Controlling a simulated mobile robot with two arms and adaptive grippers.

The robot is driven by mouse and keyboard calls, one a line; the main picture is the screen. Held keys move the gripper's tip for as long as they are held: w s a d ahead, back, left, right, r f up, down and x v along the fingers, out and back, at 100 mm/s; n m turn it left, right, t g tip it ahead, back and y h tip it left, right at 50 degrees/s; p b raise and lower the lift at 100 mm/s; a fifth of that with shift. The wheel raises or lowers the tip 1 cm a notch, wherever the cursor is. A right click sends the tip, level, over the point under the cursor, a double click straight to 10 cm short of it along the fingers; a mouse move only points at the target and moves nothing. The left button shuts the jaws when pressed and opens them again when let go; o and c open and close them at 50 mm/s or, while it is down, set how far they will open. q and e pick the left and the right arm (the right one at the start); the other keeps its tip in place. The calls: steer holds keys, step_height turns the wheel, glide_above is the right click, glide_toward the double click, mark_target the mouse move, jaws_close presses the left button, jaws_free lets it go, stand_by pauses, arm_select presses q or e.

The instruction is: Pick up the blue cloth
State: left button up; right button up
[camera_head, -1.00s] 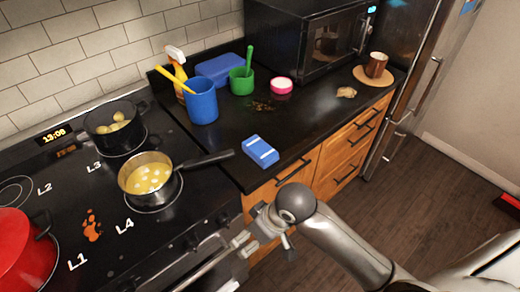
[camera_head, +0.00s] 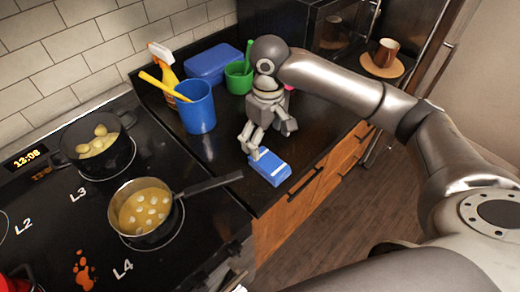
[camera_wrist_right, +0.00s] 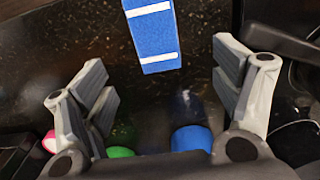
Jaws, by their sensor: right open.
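The blue cloth (camera_head: 270,167), a folded block with white stripes, lies on the black counter near its front edge. In the right wrist view the cloth (camera_wrist_right: 152,40) is at the top centre, beyond the fingertips. My right gripper (camera_head: 269,142) is over the counter, just behind the cloth, pointing down. Its fingers are spread with nothing between them, as the right wrist view (camera_wrist_right: 160,80) also shows. In the head view one finger overlaps the cloth's back edge; contact cannot be told. My left gripper is not in view.
Behind the gripper stand a blue cup (camera_head: 197,108), a spray bottle (camera_head: 165,68), a blue box (camera_head: 213,63) and a green cup (camera_head: 238,77). A pan (camera_head: 145,210) on the stove points its handle toward the cloth. A brown mug (camera_head: 385,52) is at the back right.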

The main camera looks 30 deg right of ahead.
mark_target(270, 162)
steer(key=shift+s+d+f, duration=0.1)
steer(key=shift+f, duration=0.05)
steer(key=f, duration=0.2)
steer(key=s+f, duration=0.1)
steer(key=f, duration=0.1)
steer(key=shift+s+p, duration=0.1)
steer(key=shift+p, duration=0.2)
steer(key=shift+f, duration=0.35)
steer(key=f, duration=0.1)
steer(key=f+p, duration=0.1)
steer(key=f, duration=0.2)
steer(key=shift+w+d+f, duration=0.1)
steer(key=shift+w+d, duration=0.15)
steer(key=shift+d, duration=0.1)
steer(key=shift+f+p, duration=0.3)
steer(key=shift+f, duration=0.15)
steer(key=c, duration=1.2)
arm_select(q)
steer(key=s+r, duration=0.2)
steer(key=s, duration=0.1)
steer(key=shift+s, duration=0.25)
